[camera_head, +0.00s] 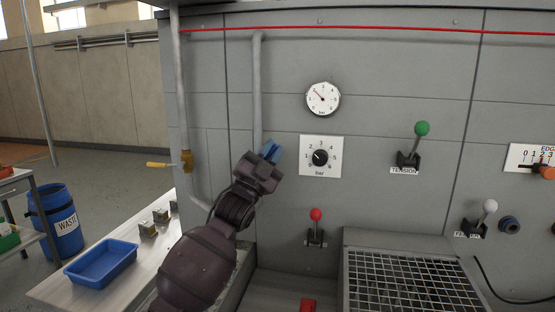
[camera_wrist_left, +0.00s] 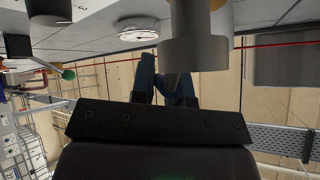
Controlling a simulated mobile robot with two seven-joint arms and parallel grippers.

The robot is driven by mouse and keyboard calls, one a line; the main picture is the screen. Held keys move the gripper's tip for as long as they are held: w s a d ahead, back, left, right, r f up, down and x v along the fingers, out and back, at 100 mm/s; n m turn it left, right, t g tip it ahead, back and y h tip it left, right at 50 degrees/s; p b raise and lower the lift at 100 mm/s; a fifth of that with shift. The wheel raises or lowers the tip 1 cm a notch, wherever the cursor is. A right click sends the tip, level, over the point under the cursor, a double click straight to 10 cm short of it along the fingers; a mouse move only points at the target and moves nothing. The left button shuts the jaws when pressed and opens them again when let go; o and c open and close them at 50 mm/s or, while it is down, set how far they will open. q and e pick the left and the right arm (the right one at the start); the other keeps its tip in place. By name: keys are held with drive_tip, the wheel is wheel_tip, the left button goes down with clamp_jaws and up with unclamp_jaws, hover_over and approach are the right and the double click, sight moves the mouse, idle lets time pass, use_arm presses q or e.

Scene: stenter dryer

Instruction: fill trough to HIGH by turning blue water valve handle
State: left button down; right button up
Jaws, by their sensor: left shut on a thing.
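My left gripper (camera_head: 262,165) is in front of the grey machine panel, just left of the pressure dial. It is shut on the blue valve handle (camera_head: 271,151), of which only a small blue part shows at the fingertips. A grey pipe (camera_head: 257,95) runs down the panel behind the gripper. In the left wrist view, dark blue shapes (camera_wrist_left: 165,85) show at the fingers; I cannot separate handle from fingertips there. My arm hides the valve body. I cannot make out the trough's water level or a HIGH mark. My right gripper is not in view.
A round gauge (camera_head: 322,98) and a bar dial (camera_head: 320,157) are right of the gripper. Red (camera_head: 316,215), green (camera_head: 422,128) and white (camera_head: 489,206) knobbed levers stick out farther right. A yellow-handled brass valve (camera_head: 186,160) is left. A blue tray (camera_head: 101,264) sits on the bench.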

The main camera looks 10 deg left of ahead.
use_arm(q)
drive_tip(key=shift+a+r+n+t+y, duration=0.15)
drive_tip(key=shift+n+t+y, duration=0.15)
drive_tip(key=shift+n+y, duration=0.25)
drive_tip(key=shift+a+r+n+t+y, duration=0.15)
drive_tip(key=shift+n+t+y, duration=0.15)
drive_tip(key=shift+n+y, duration=0.25)
drive_tip(key=shift+a+n+t+y, duration=0.3)
drive_tip(key=shift+n+t+y, duration=0.3)
drive_tip(key=shift+n, duration=0.6)
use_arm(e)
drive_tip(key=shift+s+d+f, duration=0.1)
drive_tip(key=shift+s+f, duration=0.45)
use_arm(q)
drive_tip(key=shift+r, duration=0.1)
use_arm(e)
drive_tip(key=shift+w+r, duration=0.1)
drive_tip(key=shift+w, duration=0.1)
use_arm(q)
drive_tip(key=c, duration=1.1)
unclamp_jaws()
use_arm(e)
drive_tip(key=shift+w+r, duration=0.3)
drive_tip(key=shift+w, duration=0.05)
use_arm(q)
drive_tip(key=shift+s, duration=0.1)
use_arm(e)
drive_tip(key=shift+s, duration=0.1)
